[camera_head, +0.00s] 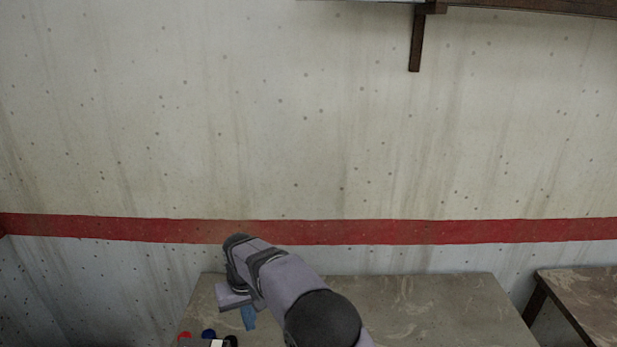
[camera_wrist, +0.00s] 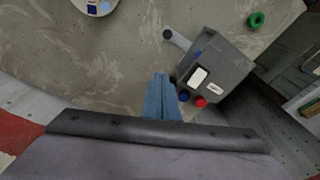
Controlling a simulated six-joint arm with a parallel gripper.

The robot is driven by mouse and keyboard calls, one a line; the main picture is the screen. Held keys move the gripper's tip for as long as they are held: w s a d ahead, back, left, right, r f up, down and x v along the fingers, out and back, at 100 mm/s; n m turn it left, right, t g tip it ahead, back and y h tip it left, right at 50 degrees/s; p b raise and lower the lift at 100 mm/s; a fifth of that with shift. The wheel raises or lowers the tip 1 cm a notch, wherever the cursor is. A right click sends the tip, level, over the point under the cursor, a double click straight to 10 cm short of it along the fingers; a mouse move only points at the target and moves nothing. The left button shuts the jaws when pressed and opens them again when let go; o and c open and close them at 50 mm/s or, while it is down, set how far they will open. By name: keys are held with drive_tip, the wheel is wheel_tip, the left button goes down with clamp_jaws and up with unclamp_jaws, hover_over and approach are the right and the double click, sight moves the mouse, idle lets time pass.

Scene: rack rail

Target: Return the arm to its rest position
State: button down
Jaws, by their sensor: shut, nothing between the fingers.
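My gripper (camera_head: 248,318) hangs over the left part of the table in the head view, at the end of my grey arm. Its blue fingers (camera_wrist: 161,98) are together in the wrist view, with nothing held between them. In the wrist view, a grey box (camera_wrist: 232,72) with a white label and red and blue knobs lies just right of the fingertips. I cannot tell the height gap between the fingers and the table.
The concrete-like table (camera_head: 430,305) is bare on its right side. A second table (camera_head: 590,295) stands at right. A shelf bracket (camera_head: 416,45) is on the wall above. A green ring (camera_wrist: 257,19) and a round white plate (camera_wrist: 95,6) show in the wrist view.

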drive_tip(key=s+d+m+b, duration=0.15)
drive_tip(key=s+d, duration=0.35)
drive_tip(key=d, duration=0.5)
drive_tip(key=s+d+m+b, duration=0.1)
drive_tip(key=s+d+b, duration=0.3)
drive_tip(key=d, duration=0.7)
drive_tip(key=s+d+f+m, duration=0.1)
drive_tip(key=s+d+f, duration=0.2)
drive_tip(key=s, duration=0.6)
drive_tip(key=s+d+f+m+g+b, duration=0.1)
drive_tip(key=s+d+f, duration=0.2)
drive_tip(key=s+d, duration=0.3)
drive_tip(key=s, duration=0.2)
drive_tip(key=shift+s+d+h, duration=0.2)
drive_tip(key=shift+s+h, duration=0.1)
drive_tip(key=shift+s, duration=0.1)
